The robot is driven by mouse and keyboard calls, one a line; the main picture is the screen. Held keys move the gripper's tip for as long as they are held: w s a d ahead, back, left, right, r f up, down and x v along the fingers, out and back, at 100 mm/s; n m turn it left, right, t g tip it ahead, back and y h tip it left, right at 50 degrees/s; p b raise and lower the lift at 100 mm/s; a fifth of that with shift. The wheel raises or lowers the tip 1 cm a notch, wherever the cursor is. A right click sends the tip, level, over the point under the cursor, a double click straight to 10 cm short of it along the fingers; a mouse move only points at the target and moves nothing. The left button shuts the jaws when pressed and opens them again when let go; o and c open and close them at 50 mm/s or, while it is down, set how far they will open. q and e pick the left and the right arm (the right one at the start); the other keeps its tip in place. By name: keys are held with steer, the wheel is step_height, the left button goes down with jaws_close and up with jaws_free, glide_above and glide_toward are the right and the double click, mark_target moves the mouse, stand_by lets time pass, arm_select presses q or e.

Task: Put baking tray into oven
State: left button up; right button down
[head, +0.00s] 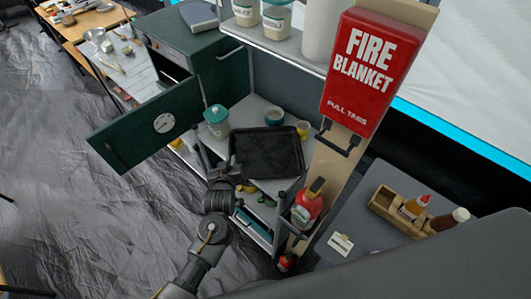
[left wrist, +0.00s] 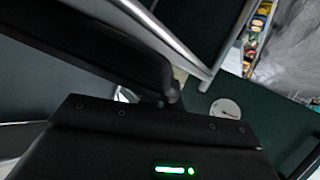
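The baking tray (head: 265,150) is a dark, shallow rectangle at the middle of the head view, at the cabinet's light worktop. I cannot tell whether it rests there or is slightly raised. My left gripper (head: 216,160) is at the tray's left edge, its fingers pointing up in the picture. Whether they grip the rim is unclear. A dark green door with a round white dial (head: 163,123) stands open left of the tray; I take it for the oven door. The dial also shows in the left wrist view (left wrist: 225,109). The oven's inside is hidden. My right gripper is out of view.
A teal-lidded jar (head: 216,122) and yellow cups (head: 303,130) stand close to the tray. A red fire blanket case (head: 372,70) hangs on a post at right, with a red extinguisher (head: 307,206) below. Open floor (head: 50,170) lies at left.

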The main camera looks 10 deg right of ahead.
arm_select(q)
jaws_close()
step_height(320, 180, up, 7)
steer(key=b, duration=0.3)
steer(key=s+a+b, duration=0.6)
steer(key=s+a, duration=0.5)
steer(key=a, duration=0.5)
steer(key=shift+s, duration=0.4)
steer(key=shift+a, duration=0.1)
